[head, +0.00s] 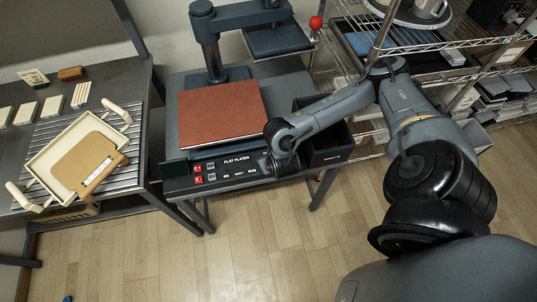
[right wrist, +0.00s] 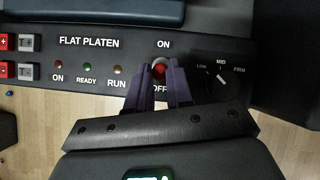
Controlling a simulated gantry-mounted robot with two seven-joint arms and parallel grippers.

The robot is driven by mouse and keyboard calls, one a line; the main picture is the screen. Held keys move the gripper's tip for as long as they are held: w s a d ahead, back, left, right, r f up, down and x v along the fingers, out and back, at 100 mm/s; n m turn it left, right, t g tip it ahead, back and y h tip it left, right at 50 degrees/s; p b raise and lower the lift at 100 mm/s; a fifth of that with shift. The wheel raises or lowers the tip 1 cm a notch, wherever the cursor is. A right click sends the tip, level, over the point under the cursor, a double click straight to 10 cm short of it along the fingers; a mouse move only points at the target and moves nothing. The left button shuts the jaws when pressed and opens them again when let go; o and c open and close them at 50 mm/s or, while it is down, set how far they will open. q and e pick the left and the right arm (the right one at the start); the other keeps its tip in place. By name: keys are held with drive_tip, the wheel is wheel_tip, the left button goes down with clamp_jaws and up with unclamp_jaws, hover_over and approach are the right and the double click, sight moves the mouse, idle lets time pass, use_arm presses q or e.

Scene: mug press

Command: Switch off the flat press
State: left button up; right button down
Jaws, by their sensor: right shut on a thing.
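The flat press (head: 222,112) stands in the middle of the head view, with a reddish-brown pad on its bed. Its dark front panel reads FLAT PLATEN. In the right wrist view a small switch (right wrist: 159,69) with a red tip sits between the words ON and OFF. My right gripper (right wrist: 161,74) has its two purple-grey fingers shut on this switch, one on each side. They partly cover it and the OFF label, so I cannot tell which way it is set. In the head view the right wrist hides that panel end. My left gripper is not in view.
Red, green and amber lamps (right wrist: 87,67) lie left of the switch, and a LOW-MID-FIRM dial (right wrist: 222,78) lies right. A black bin (head: 330,145) sits beside the press. A tray (head: 75,150) lies on the left table; wire shelves (head: 440,48) stand right.

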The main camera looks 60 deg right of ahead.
idle(0.5)
drive_tip(key=c, duration=1)
unclamp_jaws()
drive_tip(key=shift+s+a, duration=0.1)
drive_tip(key=shift+p+v, duration=5.35)
drive_tip(key=shift+p, duration=0.9)
drive_tip(key=shift+a+f, duration=0.15)
